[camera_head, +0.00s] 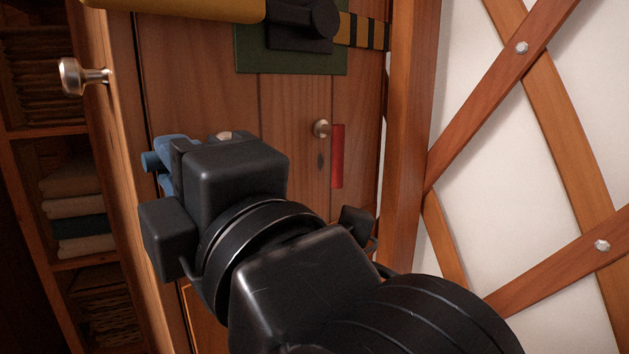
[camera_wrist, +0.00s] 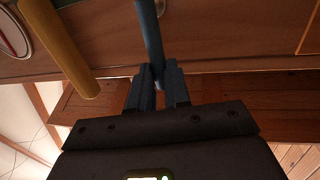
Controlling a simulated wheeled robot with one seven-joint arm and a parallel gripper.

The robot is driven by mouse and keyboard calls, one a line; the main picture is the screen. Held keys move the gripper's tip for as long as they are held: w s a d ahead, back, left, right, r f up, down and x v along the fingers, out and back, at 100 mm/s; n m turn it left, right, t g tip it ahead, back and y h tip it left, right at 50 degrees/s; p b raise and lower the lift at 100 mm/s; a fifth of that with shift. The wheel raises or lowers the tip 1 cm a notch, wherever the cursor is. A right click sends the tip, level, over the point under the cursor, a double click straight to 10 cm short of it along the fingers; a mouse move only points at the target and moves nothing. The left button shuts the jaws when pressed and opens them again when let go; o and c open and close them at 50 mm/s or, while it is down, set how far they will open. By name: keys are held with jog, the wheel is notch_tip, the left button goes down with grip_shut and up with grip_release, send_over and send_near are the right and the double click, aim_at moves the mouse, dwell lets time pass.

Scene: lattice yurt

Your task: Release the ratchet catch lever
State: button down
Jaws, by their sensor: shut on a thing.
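A blue lever (camera_wrist: 149,28) runs down from the top of the wrist view, and its end sits between the two dark fingers of my gripper (camera_wrist: 158,74). The fingers are shut on it. In the head view, blue parts (camera_head: 171,149) show just past the left side of my dark gripper body, in front of the wooden door. My gripper hides most of that blue thing and its mounting. I cannot tell from these views how far the lever is turned, nor see a ratchet.
A yellow handle (camera_head: 180,8) on a black pivot and green plate (camera_head: 248,55) is above; a yellow bar (camera_wrist: 62,50) shows beside my fingers. Another knob (camera_head: 72,77) and shelves (camera_head: 75,208) are left; lattice is right.

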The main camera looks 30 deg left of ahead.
jog(key=shift+f, duration=0.1)
dwell(0.4)
jog(key=c, duration=1.1)
grip_release()
jog(key=shift+d, duration=0.1)
jog(key=v, duration=0.7)
jog(key=shift+s+d+f, duration=0.1)
jog(key=shift+d, duration=0.15)
